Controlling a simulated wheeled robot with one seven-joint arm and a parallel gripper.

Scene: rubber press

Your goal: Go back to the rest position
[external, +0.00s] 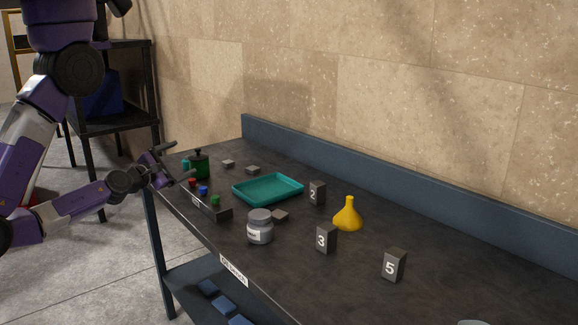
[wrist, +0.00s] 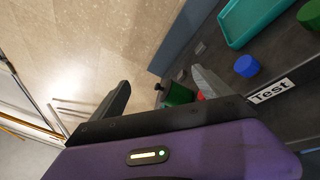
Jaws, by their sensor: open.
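My gripper (external: 180,164) is at the left end of the dark workbench (external: 330,275), by the bench edge, close to the green pot and the small holder with coloured caps. It is open, with nothing between its fingers. In the wrist view the two fingers of my gripper (wrist: 163,90) stand wide apart. One finger is over the floor side and the other is in front of the bench, partly covering a green object and a red cap.
The bench holds a green pot (external: 200,164), a holder (external: 213,207) with red, blue and green caps, a teal tray (external: 268,190), a grey jar (external: 260,228), a yellow funnel (external: 348,216) and numbered blocks (external: 326,238). A dark shelf (external: 118,125) stands behind my arm.

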